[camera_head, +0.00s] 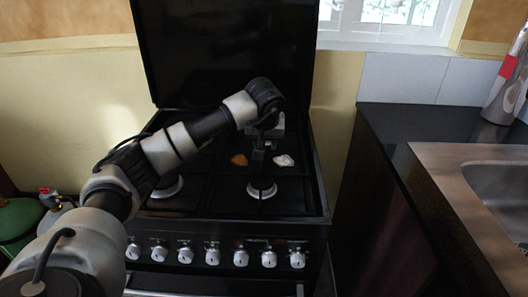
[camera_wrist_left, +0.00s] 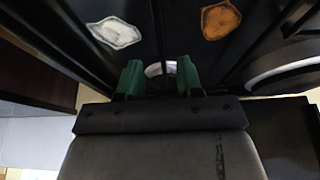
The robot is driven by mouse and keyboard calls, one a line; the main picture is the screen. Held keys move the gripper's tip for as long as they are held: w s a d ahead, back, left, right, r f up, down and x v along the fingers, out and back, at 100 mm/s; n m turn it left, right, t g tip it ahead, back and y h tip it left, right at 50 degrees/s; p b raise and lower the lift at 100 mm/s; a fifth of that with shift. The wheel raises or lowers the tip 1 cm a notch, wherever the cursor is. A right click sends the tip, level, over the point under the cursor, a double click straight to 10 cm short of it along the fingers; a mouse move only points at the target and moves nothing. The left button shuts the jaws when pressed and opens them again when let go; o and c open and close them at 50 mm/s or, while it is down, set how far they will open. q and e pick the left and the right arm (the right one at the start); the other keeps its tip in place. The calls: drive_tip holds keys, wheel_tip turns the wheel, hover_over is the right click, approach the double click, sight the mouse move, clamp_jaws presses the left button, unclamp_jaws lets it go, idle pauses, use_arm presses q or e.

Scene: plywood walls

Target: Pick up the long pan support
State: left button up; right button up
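The pan supports (camera_head: 212,180) are thin black bars on the black stove top. They are dark against it, so I cannot tell where the long one begins or ends. In the left wrist view, dark bars (camera_wrist_left: 268,48) run beside the gripper. I see nothing clearly held, and cannot tell whether the fingers touch a bar. My right gripper is out of view.
An orange-brown patch (camera_head: 240,160) and a white patch (camera_head: 284,160) lie on the stove top. The raised black lid (camera_head: 225,50) stands behind. Knobs (camera_head: 212,256) line the front. A dark counter (camera_head: 400,125) with a sink (camera_head: 500,190) is at right; a green cylinder (camera_head: 18,222) at left.

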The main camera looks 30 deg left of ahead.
sight(264, 146)
use_arm(q)
drive_tip(key=x, duration=0.4)
drive_tip(key=shift+a+f, duration=0.2)
drive_tip(key=shift+f, duration=0.05)
clamp_jaws()
idle(1.0)
drive_tip(key=shift+r, duration=0.15)
